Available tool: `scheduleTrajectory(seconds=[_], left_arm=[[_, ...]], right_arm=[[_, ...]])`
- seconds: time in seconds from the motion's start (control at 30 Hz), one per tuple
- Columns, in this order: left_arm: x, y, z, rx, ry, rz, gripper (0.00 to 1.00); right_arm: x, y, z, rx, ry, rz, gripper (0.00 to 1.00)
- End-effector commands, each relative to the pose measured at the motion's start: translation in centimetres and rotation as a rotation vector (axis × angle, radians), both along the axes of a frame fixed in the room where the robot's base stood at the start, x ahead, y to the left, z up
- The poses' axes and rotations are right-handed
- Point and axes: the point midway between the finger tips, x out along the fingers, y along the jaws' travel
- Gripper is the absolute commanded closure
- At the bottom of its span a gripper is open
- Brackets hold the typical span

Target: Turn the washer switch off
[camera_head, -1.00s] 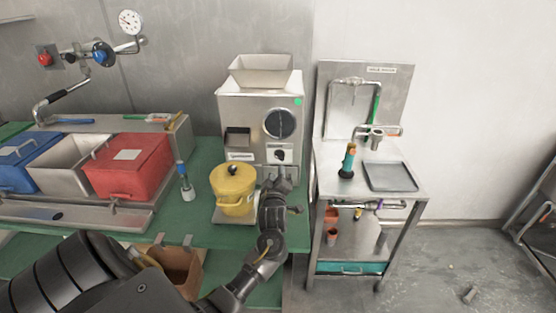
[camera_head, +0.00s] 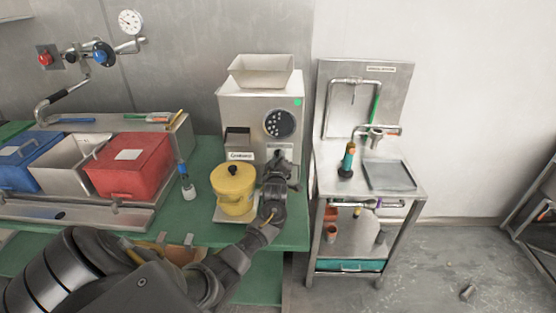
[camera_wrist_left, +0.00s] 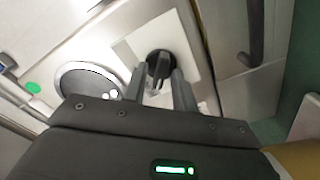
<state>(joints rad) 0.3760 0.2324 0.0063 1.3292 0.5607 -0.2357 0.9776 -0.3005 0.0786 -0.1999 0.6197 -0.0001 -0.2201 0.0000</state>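The silver machine (camera_head: 232,105) stands on the green bench and has a hopper on top. A round dark window (camera_head: 279,123) and a green dot (camera_head: 298,101) are on its front. My left gripper (camera_head: 279,154) is up at the machine's front. In the left wrist view its two fingers (camera_wrist_left: 159,78) are apart, one on each side of the switch; I cannot tell whether they touch it. My right gripper is not in view.
A yellow lidded pot (camera_head: 234,188) stands close left of my left gripper. A brush (camera_head: 186,181) and red bin (camera_head: 128,167) are farther left. A metal sink stand (camera_head: 340,185) with a tray (camera_head: 389,175) stands right of the bench. The floor at the right is largely clear.

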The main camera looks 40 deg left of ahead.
Motion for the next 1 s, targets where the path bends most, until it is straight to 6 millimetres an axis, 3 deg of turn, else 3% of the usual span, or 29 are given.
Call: scheduleTrajectory(seconds=[0.03,0.2,0.63,1.0], left_arm=[[0.0,0.0,0.0,0.0,0.0,0.0,0.79],[0.0,0.0,0.0,0.0,0.0,0.0,1.0],[0.0,0.0,0.0,0.046,0.037,0.0,1.0],[0.1,-0.1,0.3,0.27,0.207,0.0,1.0]], right_arm=[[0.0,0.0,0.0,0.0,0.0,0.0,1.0],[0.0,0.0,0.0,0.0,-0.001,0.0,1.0],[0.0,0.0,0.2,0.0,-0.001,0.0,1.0],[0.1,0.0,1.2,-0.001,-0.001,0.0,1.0]])
